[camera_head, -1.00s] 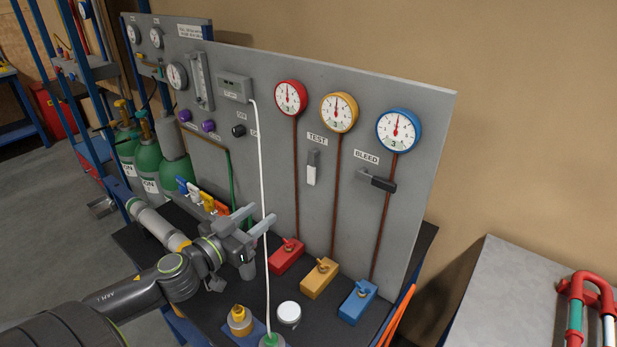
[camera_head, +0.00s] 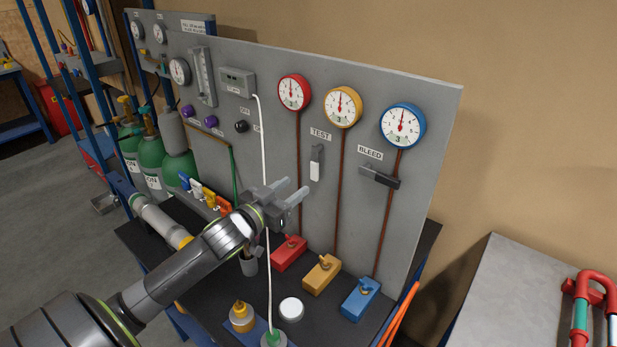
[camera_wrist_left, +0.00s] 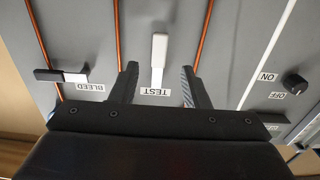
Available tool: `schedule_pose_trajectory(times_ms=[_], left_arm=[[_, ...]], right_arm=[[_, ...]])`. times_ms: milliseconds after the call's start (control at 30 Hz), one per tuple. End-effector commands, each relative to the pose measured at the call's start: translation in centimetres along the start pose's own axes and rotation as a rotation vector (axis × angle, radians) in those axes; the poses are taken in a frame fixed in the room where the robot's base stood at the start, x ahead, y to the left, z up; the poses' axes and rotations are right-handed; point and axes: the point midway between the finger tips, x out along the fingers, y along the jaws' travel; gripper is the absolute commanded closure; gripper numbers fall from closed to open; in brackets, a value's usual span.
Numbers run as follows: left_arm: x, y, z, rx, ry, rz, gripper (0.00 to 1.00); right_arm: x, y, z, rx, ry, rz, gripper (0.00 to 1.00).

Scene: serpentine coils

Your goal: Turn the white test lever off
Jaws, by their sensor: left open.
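The white test lever (camera_head: 315,170) hangs pointing down on the grey panel (camera_head: 440,125), under the TEST label (camera_head: 321,134). In the left wrist view the same white lever (camera_wrist_left: 158,52) shows between my finger tips, beyond them, with the TEST label near its base. My left gripper (camera_head: 295,192) is open and empty, in front of the panel, a little below and left of the lever in the head view. It looks apart from the lever. My right gripper is not in view.
The dark BLEED lever (camera_head: 380,177) sits to the right, pointing sideways. Red (camera_head: 292,90), yellow (camera_head: 342,107) and blue (camera_head: 402,126) gauges are above. Red (camera_head: 289,253), yellow (camera_head: 321,275) and blue (camera_head: 361,299) valve blocks stand below. A white hose (camera_head: 264,160) hangs beside my gripper.

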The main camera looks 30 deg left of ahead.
Motion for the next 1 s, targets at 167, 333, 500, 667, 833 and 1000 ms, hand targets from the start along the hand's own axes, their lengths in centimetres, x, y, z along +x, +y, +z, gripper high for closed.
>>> schedule_pose_trajectory(times_ms=[167, 333, 500, 667, 833, 1000], left_arm=[[2.9, 0.0, -0.1, -0.004, 0.002, 0.000, 0.58], [5.1, 0.0, -0.1, -0.002, 0.001, 0.000, 0.58], [6.5, 0.1, 0.0, -0.001, 0.000, 0.001, 0.58], [6.8, 0.1, 0.0, 0.001, 0.000, 0.001, 0.58], [6.8, 0.1, 0.0, 0.001, 0.000, 0.001, 0.58], [6.8, 0.1, 0.0, 0.001, 0.000, 0.001, 0.77]], right_arm=[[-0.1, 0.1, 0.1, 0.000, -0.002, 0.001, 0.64], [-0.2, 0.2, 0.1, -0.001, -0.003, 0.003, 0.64], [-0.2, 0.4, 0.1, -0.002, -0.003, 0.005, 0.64], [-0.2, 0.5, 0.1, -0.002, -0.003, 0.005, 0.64], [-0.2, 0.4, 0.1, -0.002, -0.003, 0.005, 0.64], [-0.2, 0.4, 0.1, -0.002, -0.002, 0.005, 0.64]])
